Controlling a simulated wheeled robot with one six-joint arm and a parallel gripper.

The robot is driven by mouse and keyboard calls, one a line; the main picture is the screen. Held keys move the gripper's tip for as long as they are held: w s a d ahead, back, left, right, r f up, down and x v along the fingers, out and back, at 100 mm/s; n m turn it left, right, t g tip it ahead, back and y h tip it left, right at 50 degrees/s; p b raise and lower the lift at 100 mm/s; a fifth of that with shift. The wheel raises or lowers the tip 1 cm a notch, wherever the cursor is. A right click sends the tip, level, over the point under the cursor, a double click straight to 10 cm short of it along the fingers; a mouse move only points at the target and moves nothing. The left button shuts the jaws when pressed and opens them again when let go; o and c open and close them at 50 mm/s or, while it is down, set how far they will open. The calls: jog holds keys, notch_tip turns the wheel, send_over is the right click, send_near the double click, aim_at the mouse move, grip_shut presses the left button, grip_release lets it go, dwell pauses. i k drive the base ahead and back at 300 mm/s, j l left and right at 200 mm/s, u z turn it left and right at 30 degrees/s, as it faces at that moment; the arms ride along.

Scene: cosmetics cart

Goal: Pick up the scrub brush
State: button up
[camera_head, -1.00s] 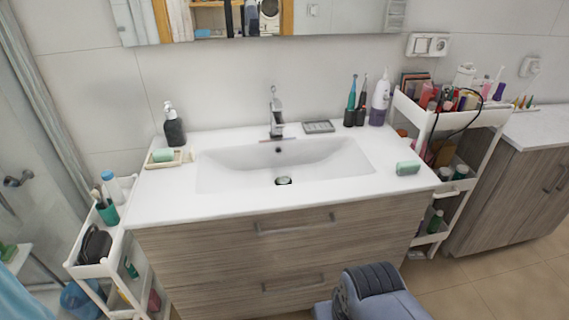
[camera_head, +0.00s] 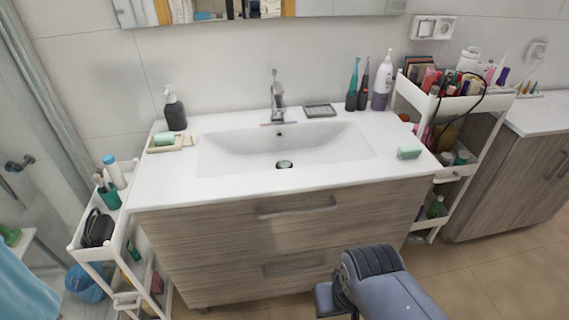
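A small mint-green block with a paler side (camera_head: 409,153) lies on the right end of the white washbasin counter (camera_head: 240,190). It may be the scrub brush, but it is too small to tell it from a sponge. Another green block (camera_head: 164,139) rests on a beige dish (camera_head: 184,147) at the counter's left end. My blue-grey arm shows at the bottom, in front of the drawers. My gripper's fingers are not visible, and nothing is seen held.
A dark soap bottle (camera_head: 175,110) and a tap (camera_head: 277,98) stand at the back. Electric toothbrushes (camera_head: 352,86) and a white-purple bottle (camera_head: 383,82) stand back right. White carts flank the vanity, left (camera_head: 128,222) and right (camera_head: 470,104), both loaded. Floor shows at lower right.

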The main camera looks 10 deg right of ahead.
aim_at(407, 152)
jog(key=i+l, duration=0.3)
jog(key=l, duration=0.15)
jog(key=i+l, duration=0.3)
jog(key=l, duration=0.15)
jog(key=i+l, duration=0.3)
jog(key=l, duration=0.15)
jog(key=z, duration=0.05)
